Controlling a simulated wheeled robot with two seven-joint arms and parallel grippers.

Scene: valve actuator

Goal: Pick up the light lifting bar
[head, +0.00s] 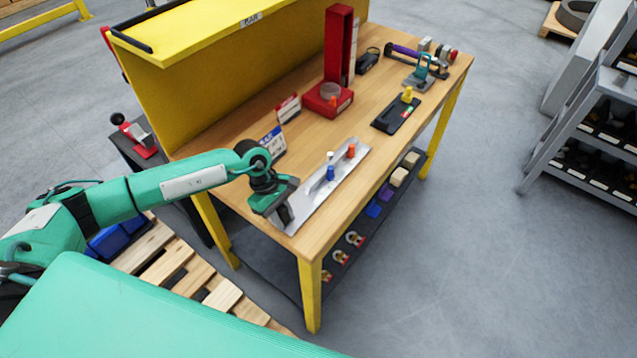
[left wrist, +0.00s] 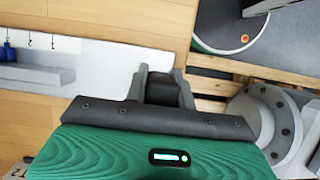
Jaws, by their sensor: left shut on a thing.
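My left gripper (head: 283,214) is at the near end of a pale metal plate (head: 350,165) on the workbench. In the left wrist view its two grey fingers (left wrist: 162,88) are shut on a dark part between them, taken to be the light lifting bar. A long grey bar-like piece (left wrist: 30,78) lies on the plate to their left; I cannot see whether it joins the held part. My right gripper is not in view.
Blue (head: 330,173) and orange (head: 351,151) pegs stand on the plate. A label card (head: 272,142) and red stand (head: 328,98) are behind. The yellow back panel (head: 230,75) borders the bench top (head: 300,243). A pallet (head: 165,265) lies below left.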

